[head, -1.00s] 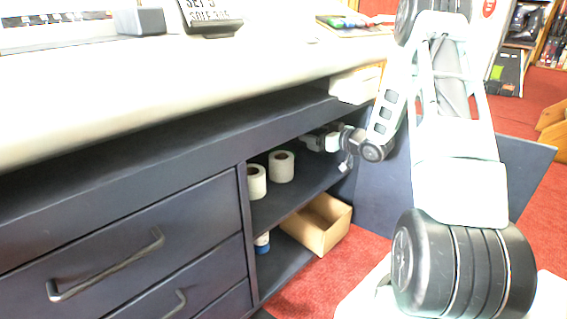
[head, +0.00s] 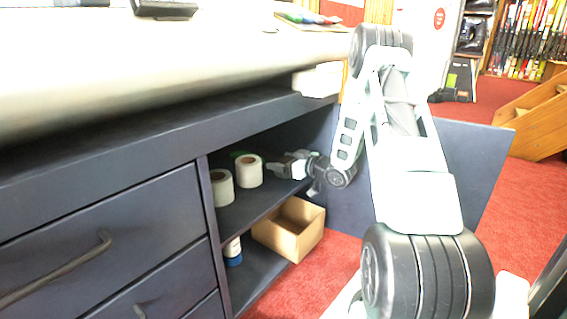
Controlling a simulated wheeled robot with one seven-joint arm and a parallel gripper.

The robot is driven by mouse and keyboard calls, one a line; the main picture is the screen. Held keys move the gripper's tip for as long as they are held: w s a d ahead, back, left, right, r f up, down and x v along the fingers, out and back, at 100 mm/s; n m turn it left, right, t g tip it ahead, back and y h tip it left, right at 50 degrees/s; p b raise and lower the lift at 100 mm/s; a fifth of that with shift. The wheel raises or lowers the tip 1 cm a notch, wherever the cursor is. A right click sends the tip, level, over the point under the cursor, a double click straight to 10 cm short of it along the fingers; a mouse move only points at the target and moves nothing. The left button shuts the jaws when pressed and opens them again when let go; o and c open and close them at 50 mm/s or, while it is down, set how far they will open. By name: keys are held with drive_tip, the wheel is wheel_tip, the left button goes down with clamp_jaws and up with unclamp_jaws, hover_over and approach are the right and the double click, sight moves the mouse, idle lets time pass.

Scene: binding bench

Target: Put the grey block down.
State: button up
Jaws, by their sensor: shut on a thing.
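My gripper (head: 281,169) reaches into the open upper compartment of the dark blue cabinet, just right of the white rolls, over the shelf (head: 258,207). It is small in the head view and points left. It is shut on the grey block, of which I make out only a small greyish bit at the fingertips. I cannot tell whether the block touches the shelf.
Two white rolls, a nearer one (head: 222,187) and a farther one (head: 249,171), stand on the shelf beside my gripper. Below are an open cardboard box (head: 290,230) and a white-and-blue bottle (head: 233,251). An open door panel (head: 470,175) stands right.

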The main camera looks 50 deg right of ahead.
drive_tip(key=o, duration=1.1)
drive_tip(key=shift+c, duration=0.2)
drive_tip(key=shift+r, duration=0.1)
drive_tip(key=s+r+p, duration=0.1)
drive_tip(key=s+p, duration=0.5)
drive_tip(key=s, duration=0.6)
drive_tip(key=shift+d+r, duration=0.4)
drive_tip(key=shift+d, duration=0.05)
